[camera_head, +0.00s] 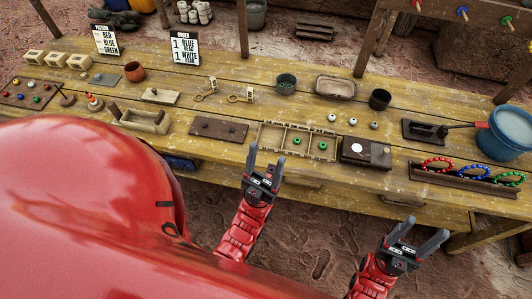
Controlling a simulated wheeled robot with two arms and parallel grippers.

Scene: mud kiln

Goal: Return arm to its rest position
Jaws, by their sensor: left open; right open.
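My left gripper (266,158) is open and empty. Its fingers point up the picture, at the front edge of the wooden table (222,178), just below the divided tray. My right gripper (426,230) is open and empty, lower and further right, in front of the table's front edge. Both red forearms come up from the bottom of the picture. A large red smooth part of my own body covers the lower left and hides the floor and part of the table front there.
The divided tray (270,139) with green beads and a dark box (365,158) stand near the front edge. A rack of coloured bead rings (464,184) and a blue bucket (512,135) are at the right. Two signs (185,48) stand at the back. Bare ground shows below the table.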

